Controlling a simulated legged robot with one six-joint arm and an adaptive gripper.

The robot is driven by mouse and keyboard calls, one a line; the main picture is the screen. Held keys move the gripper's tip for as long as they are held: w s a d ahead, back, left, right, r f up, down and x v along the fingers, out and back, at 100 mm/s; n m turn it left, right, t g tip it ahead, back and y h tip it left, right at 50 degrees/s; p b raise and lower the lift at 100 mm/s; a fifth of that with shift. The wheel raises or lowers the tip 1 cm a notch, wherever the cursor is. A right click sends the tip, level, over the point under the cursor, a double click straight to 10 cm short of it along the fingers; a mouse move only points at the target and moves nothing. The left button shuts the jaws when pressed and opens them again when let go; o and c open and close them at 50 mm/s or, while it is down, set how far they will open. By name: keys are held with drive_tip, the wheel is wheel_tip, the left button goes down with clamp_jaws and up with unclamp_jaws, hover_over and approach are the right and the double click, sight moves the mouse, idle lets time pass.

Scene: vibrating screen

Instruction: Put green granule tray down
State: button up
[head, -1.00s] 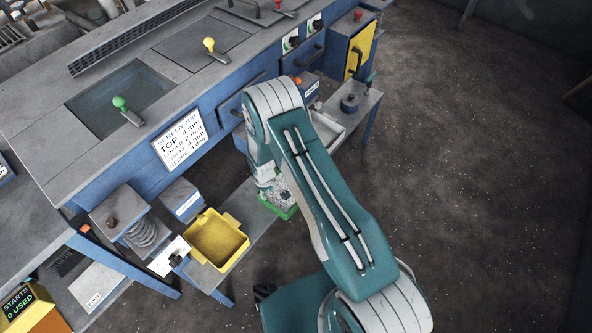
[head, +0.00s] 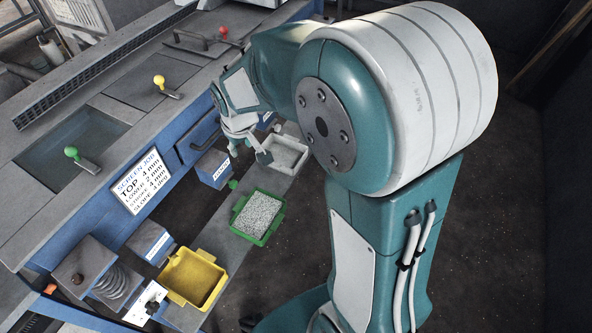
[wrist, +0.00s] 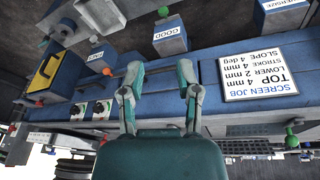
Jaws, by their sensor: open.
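The green granule tray (head: 247,237) sits flat on the grey shelf, between the yellow tray and the white tray, and is full of pale grey granules. My gripper (head: 249,153) is above and beyond it in the head view, near the white tray, and apart from the green tray. In the wrist view my gripper (wrist: 165,70) has its two fingers spread wide with nothing between them. The green tray is not seen in the wrist view.
A yellow tray (head: 170,292) stands nearer on the shelf and a white tray (head: 276,163) farther along. The blue machine with its screen job sign (head: 140,188) runs along the left. A box labelled GOOD (wrist: 169,38) shows in the wrist view. Dark floor lies right of the shelf.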

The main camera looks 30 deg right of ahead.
drive_tip(key=s+d+r+m, duration=0.1)
drive_tip(key=s+r, duration=0.3)
drive_tip(key=s, duration=0.3)
drive_tip(key=s+d+r+m+t, duration=0.1)
drive_tip(key=s+r, duration=0.3)
drive_tip(key=s, duration=0.3)
drive_tip(key=s+d+r+m+t, duration=0.1)
drive_tip(key=s+r, duration=0.3)
drive_tip(key=s, duration=0.3)
drive_tip(key=shift+d+r, duration=0.25)
idle(0.3)
